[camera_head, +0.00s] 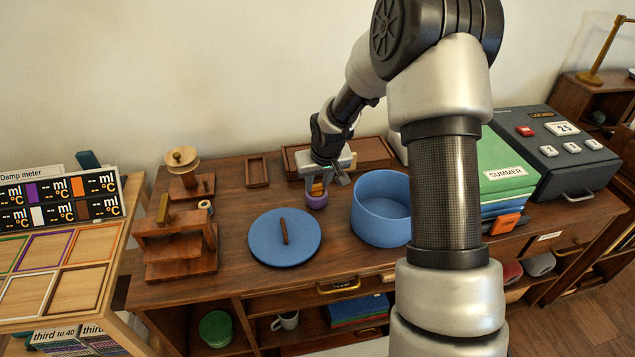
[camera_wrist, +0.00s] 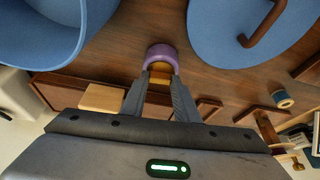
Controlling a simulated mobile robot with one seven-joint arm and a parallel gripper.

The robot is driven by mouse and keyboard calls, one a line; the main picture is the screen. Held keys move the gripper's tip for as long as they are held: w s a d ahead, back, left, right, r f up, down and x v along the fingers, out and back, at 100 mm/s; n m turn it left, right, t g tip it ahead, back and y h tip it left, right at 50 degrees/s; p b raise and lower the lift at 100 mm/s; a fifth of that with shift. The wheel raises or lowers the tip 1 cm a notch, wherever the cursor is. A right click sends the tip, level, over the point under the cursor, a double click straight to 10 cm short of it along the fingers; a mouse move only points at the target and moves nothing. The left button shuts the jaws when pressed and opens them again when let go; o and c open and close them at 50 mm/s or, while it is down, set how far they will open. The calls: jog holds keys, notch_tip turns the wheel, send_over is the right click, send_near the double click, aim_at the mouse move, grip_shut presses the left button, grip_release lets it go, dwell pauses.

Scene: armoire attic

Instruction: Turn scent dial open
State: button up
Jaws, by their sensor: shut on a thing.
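A small purple round piece (camera_head: 316,201) with a yellow-orange upper part (camera_head: 317,188) stands on the wooden cabinet top, left of the blue bin; I take it for the scent dial. In the wrist view its purple body (camera_wrist: 161,54) and yellow part (camera_wrist: 160,74) lie straight ahead of the fingers. My gripper (camera_head: 319,181) comes down on it from above. In the wrist view my gripper (camera_wrist: 160,80) has its two fingers closed on the yellow part. I cannot tell how far the dial is turned, as no marks show.
The open blue round bin (camera_head: 367,216) stands close on the right, and its blue lid (camera_head: 285,237) with a brown handle lies to the left. A wooden tray (camera_head: 372,153) is behind. A wooden stand (camera_head: 180,246) and a spool holder (camera_head: 189,184) are further left.

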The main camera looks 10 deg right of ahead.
jog(key=o, duration=1.1)
jog(key=p+v, duration=0.3)
jog(key=v, duration=1.4)
jog(key=shift+r, duration=0.25)
